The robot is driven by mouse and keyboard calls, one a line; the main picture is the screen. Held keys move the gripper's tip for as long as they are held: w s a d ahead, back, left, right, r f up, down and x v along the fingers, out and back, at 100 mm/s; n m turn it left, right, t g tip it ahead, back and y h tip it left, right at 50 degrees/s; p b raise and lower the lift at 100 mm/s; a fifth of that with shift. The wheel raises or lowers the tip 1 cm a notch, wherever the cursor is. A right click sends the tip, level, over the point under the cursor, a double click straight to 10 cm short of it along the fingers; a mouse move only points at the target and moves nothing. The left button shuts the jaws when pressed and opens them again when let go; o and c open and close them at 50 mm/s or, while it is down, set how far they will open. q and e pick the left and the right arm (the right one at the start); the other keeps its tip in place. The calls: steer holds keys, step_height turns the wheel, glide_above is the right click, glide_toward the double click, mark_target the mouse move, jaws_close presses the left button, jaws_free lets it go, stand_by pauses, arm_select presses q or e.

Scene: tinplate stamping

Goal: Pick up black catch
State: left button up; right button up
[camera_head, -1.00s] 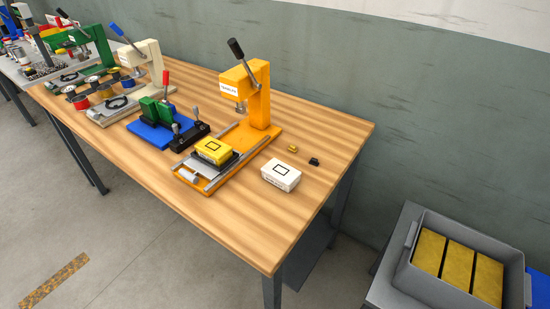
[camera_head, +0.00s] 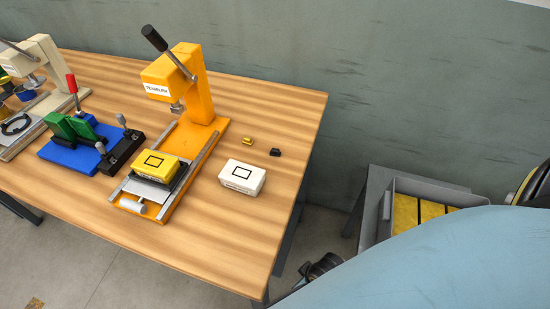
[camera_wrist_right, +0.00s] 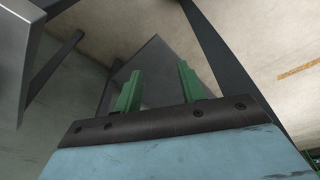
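The black catch (camera_head: 275,152) is a small dark piece lying on the wooden table near its right edge in the head view. A small yellow-gold catch (camera_head: 248,141) lies just to its left, apart from it. My right gripper (camera_wrist_right: 160,69) shows in the right wrist view as two green fingers, spread apart with nothing between them. In the head view my blue right arm fills the lower right, below and to the right of the table. The black catch does not show in the right wrist view. My left gripper is in neither view.
A white box (camera_head: 243,177) lies close in front of the catches. The orange press (camera_head: 198,98) stands left of them with a yellow box (camera_head: 155,167) on its bed. A blue and green fixture (camera_head: 70,150) is further left. A grey crate (camera_head: 384,215) stands right of the table.

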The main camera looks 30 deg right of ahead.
steer(key=w+d+r+n+t+h, duration=0.1)
steer(key=w+d+r, duration=0.1)
steer(key=r, duration=0.7)
steer(key=w+d+r+t, duration=0.1)
steer(key=w+r, duration=0.1)
steer(key=r, duration=0.6)
steer(key=n+t+y, duration=0.6)
steer(key=n+t, duration=0.5)
steer(key=n, duration=1.8)
glide_toward(279, 151)
steer(key=w+d+r, duration=0.3)
steer(key=d+r, duration=0.2)
steer(key=r, duration=0.1)
steer(key=s+d+f+n+g+y, duration=0.2)
steer(key=n+g+y, duration=0.3)
steer(key=n, duration=0.8)
steer(key=shift+g, duration=0.5)
steer(key=x, duration=0.6)
steer(key=shift+a+b, duration=0.15)
steer(key=shift+b, duration=0.2)
steer(key=shift+x, duration=1.15)
steer(key=x, duration=0.4)
steer(key=shift+f, duration=0.45)
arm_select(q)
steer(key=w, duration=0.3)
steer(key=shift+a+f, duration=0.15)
arm_select(e)
steer(key=shift+s, duration=0.1)
